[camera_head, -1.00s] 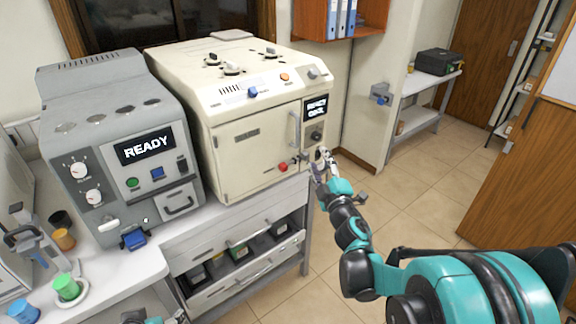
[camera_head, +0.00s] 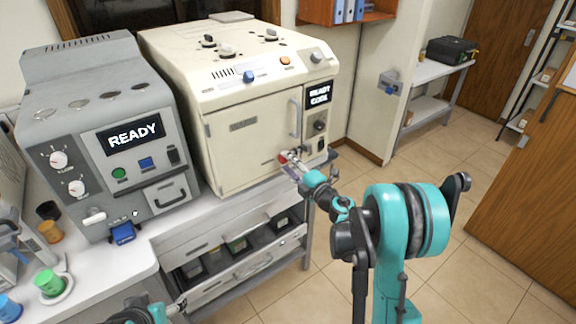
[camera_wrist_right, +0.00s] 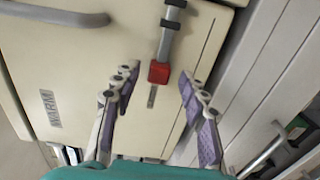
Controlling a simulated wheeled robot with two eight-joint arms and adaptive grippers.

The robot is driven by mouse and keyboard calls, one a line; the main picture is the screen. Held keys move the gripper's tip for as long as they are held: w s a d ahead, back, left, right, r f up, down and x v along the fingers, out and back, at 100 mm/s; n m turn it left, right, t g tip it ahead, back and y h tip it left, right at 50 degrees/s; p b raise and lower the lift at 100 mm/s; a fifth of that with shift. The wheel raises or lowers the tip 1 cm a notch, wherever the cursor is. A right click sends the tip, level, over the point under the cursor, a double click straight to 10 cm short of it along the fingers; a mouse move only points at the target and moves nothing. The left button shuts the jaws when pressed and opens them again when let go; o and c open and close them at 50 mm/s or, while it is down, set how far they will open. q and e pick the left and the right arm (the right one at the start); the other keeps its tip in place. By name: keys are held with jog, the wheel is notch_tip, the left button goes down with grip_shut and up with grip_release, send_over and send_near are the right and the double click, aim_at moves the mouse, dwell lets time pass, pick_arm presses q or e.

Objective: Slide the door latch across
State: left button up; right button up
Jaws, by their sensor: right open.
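The door latch, a grey bar with a red knob (camera_wrist_right: 158,72), lies on the cream door (camera_wrist_right: 75,75) in the right wrist view. In the head view the red knob (camera_head: 283,158) shows low on the right side of the door (camera_head: 235,135) of the cream oven-like machine. My right gripper (camera_head: 293,168) is at the latch, partly covering it. In the wrist view its fingers (camera_wrist_right: 158,80) are spread, one on each side of the red knob, with visible gaps. My left gripper (camera_head: 176,306) shows only partly at the bottom edge; its jaws are unclear.
The door's grey handle (camera_head: 295,118) stands just above the latch. A grey machine reading READY (camera_head: 135,135) stands to the left. Drawers and an open shelf (camera_head: 240,262) lie below. Open floor (camera_head: 490,250) is on the right.

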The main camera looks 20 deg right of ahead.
jog(key=shift+w, duration=0.2)
grip_shut()
jog(key=shift+w+d, duration=0.35)
jog(key=shift+d, duration=0.55)
jog(key=shift+w+d, duration=0.3)
jog(key=shift+d, duration=0.6)
grip_release()
jog(key=v, duration=1.2)
jog(key=shift+r, duration=0.15)
